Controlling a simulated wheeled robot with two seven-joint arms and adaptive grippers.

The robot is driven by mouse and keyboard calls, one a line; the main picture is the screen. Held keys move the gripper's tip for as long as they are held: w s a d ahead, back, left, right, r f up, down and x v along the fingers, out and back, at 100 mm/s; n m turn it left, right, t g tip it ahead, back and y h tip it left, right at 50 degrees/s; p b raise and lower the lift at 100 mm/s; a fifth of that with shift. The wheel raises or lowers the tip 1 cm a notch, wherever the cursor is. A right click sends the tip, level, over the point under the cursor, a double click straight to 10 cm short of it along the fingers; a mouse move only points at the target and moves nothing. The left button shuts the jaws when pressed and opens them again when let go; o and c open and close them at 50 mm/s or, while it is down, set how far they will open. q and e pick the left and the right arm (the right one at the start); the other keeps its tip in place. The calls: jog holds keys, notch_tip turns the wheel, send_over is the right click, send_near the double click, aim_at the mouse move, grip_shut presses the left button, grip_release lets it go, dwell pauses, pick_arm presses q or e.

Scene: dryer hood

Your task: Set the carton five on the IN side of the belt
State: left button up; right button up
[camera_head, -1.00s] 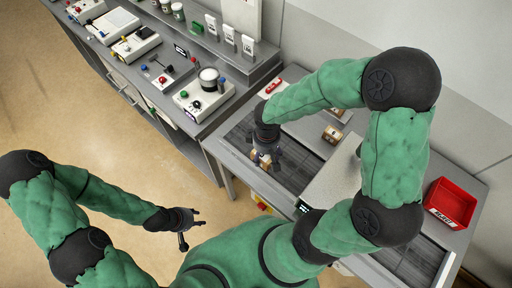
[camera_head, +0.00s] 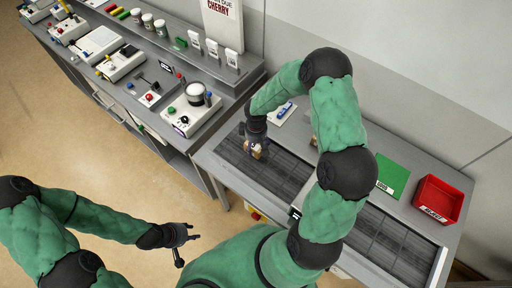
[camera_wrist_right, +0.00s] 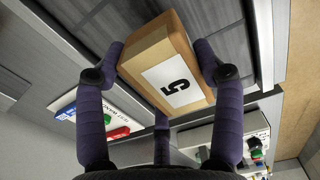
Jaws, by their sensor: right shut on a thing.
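The carton five (camera_wrist_right: 172,75) is a brown box with a white label reading 5, seen close in the right wrist view. My right gripper (camera_head: 256,150) is shut on it, with fingers on both sides of the box. In the head view the carton (camera_head: 258,153) shows small below the gripper, over the left end of the dark belt (camera_head: 285,178). I cannot tell whether it touches the belt. My right arm covers the middle of the belt and most of the hood. My left gripper (camera_head: 187,238) is open and empty, off the bench over the floor.
A red REJECT bin (camera_head: 438,200) and a green mat (camera_head: 391,175) are at the right back. A white card with a blue item (camera_head: 284,111) lies behind the belt. Another bench with devices (camera_head: 188,107) stands to the left. The belt beside the carton looks clear.

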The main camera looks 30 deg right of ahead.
aim_at(256, 148)
jog(key=shift+w+d+f, duration=0.15)
jog(key=shift+w+f, duration=0.05)
jog(key=shift+f, duration=0.1)
notch_tip(256, 148, down, 3)
jog(key=shift+w+f+p, duration=0.15)
jog(key=shift+p, duration=0.15)
jog(key=shift+f, duration=0.15)
jog(key=o, duration=1.2)
